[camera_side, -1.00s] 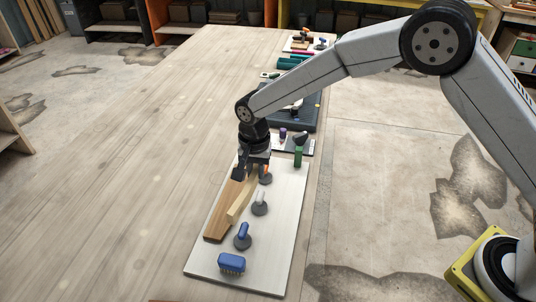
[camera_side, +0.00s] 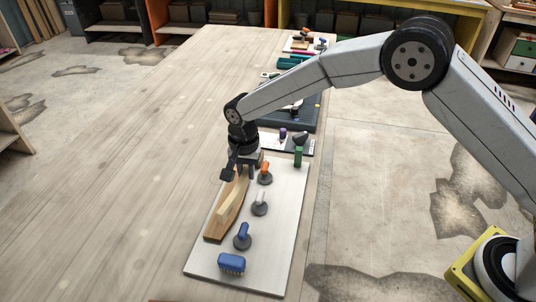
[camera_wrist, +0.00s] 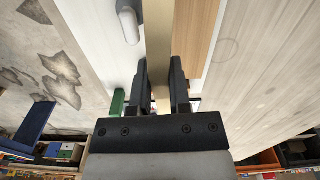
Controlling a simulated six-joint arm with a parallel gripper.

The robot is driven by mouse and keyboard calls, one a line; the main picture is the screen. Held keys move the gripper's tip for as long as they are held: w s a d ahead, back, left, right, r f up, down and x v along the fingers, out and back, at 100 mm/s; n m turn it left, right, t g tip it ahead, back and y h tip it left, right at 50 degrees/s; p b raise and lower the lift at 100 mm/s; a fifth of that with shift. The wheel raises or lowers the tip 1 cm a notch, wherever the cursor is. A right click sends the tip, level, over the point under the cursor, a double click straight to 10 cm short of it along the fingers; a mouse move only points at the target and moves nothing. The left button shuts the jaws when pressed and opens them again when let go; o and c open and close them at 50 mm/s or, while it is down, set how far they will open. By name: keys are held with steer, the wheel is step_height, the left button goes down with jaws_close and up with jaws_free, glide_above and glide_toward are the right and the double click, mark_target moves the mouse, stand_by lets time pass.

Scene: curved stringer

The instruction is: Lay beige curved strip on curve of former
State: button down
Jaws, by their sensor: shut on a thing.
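The beige curved strip (camera_side: 231,205) is held at its far end by my gripper (camera_side: 243,171). In the wrist view the strip (camera_wrist: 157,28) runs between the two fingers (camera_wrist: 162,75). The brown wooden former (camera_side: 212,234) lies on the white board. In the side view the strip overlaps the former, running roughly along its length. In the wrist view the former (camera_wrist: 194,36) shows just right of the strip. I cannot tell whether the strip touches the former's curve. The far end of the former is hidden by my gripper.
Clamps with orange (camera_side: 265,170), white (camera_side: 260,202) and blue (camera_side: 242,236) handles stand right of the former on the white board (camera_side: 282,235). A blue brush-like block (camera_side: 231,263) is at its near end. A green piece (camera_side: 298,157) stands beyond. The table left is clear.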

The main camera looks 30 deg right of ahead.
glide_above(248, 201)
steer(key=shift+s+f, duration=0.1)
steer(key=shift+f, duration=2.55)
steer(key=shift+f, duration=1.55)
steer(key=shift+r, duration=0.2)
steer(key=shift+r, duration=0.7)
steer(key=shift+r, duration=0.3)
steer(key=shift+f, duration=0.9)
stand_by(1.6)
